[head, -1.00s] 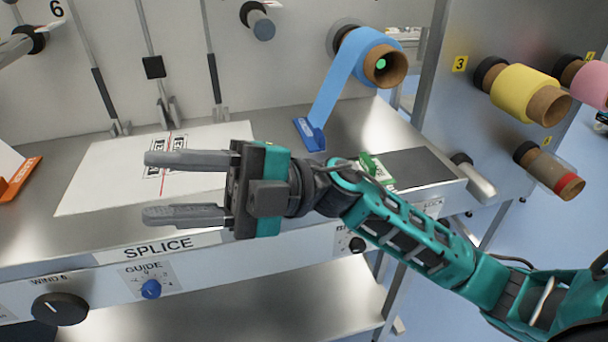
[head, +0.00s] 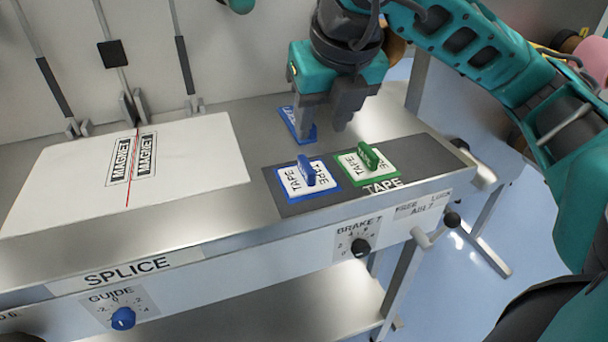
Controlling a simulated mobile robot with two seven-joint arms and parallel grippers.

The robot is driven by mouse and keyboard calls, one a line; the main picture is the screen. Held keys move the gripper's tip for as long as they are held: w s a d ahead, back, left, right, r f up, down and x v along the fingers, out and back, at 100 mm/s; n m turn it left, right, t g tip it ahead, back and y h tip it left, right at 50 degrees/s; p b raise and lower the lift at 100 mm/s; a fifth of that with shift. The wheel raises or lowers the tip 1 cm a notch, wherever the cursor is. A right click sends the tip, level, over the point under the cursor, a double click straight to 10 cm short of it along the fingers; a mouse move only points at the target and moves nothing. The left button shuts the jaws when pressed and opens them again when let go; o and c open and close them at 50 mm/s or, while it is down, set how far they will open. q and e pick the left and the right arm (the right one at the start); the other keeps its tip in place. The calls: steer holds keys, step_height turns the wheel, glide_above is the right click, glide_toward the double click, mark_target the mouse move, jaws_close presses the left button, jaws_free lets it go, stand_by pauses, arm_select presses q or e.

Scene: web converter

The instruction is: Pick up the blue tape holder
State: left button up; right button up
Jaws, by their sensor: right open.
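A blue tape holder (head: 307,180) with a white label reading TAPE and an upright blue handle lies on the dark pad, left of a green tape holder (head: 367,163). Another blue piece with lettering (head: 289,117) lies farther back on the metal table, partly hidden by a finger of my right gripper. My right gripper (head: 330,121) points down, open, its fingers apart with nothing seen between them. It is behind the dark pad, above and beyond the two tape holders. Whether its left finger touches the rear blue piece cannot be told. My left gripper is not in view.
A white sheet printed MAGNET (head: 200,165) lies on the table to the left. The dark pad (head: 425,150) is bare at its right end. A BRAKE knob (head: 361,248) and a lever (head: 452,220) are on the front edge. Rods stand against the back panel.

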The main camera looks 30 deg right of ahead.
mark_target(307, 164)
steer(key=x, duration=0.5)
steer(key=b+x, duration=0.1)
steer(key=x, duration=0.4)
steer(key=shift+w+a+f, duration=0.2)
steer(key=shift+f, duration=0.1)
steer(key=shift+c, duration=0.3)
jaws_close()
